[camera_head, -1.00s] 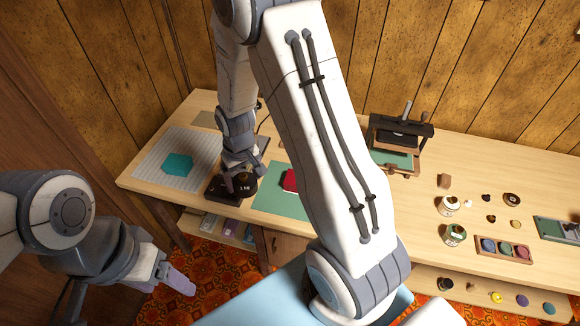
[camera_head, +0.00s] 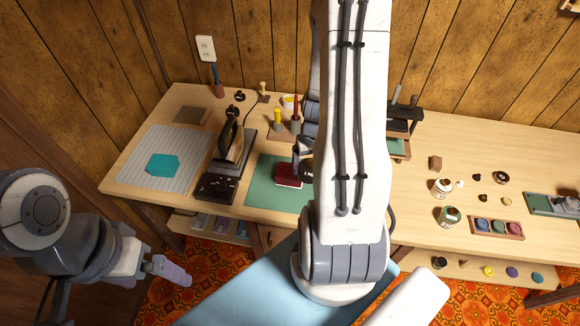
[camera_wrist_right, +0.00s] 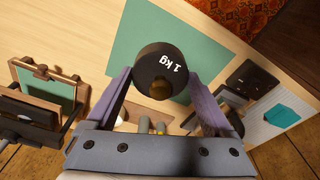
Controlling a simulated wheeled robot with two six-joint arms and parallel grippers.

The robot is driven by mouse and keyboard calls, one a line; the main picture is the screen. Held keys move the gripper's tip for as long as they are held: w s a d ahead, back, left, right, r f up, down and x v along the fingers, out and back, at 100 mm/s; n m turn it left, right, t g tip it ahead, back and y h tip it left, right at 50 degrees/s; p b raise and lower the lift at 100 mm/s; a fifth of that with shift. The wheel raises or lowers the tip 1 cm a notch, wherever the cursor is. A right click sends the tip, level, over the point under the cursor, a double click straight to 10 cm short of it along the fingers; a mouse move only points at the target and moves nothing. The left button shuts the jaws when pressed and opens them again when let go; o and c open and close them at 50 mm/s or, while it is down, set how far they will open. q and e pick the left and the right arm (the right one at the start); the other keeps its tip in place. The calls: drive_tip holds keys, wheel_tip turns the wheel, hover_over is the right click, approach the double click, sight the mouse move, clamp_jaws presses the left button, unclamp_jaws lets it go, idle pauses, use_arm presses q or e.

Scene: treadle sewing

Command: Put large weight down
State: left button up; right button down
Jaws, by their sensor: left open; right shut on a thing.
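Behind the weight lies the green mat (camera_wrist_right: 130,62); I cannot tell whether weight and mat touch. In the head view, my right arm hides most of this gripper and the weight, beside a dark red block on the green mat (camera_head: 262,190). My left gripper (camera_head: 176,269) is open and empty, off the table's front left.
An iron (camera_head: 230,140) on a dark stand is left of the mat. A teal piece (camera_head: 163,165) lies on a striped board further left. A press (camera_head: 403,118) stands at the back right. Jars, spools and small items fill the right side.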

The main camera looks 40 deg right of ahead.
drive_tip(key=w+f+p, duration=0.2)
drive_tip(key=w, duration=0.1)
drive_tip(key=w+d+f+p, duration=0.1)
drive_tip(key=w+f+p, duration=0.1)
drive_tip(key=w+p, duration=0.1)
drive_tip(key=w+f+p, duration=0.1)
drive_tip(key=w+p, duration=0.1)
drive_tip(key=w, duration=0.2)
drive_tip(key=shift+w+d+f+p, duration=0.15)
drive_tip(key=shift+d+f+p, duration=0.15)
drive_tip(key=shift+d+f, duration=0.1)
drive_tip(key=shift+w+f, duration=0.3)
wheel_tip(320, 180, down, 4)
drive_tip(key=b, duration=0.3)
drive_tip(key=shift+f, duration=0.1)
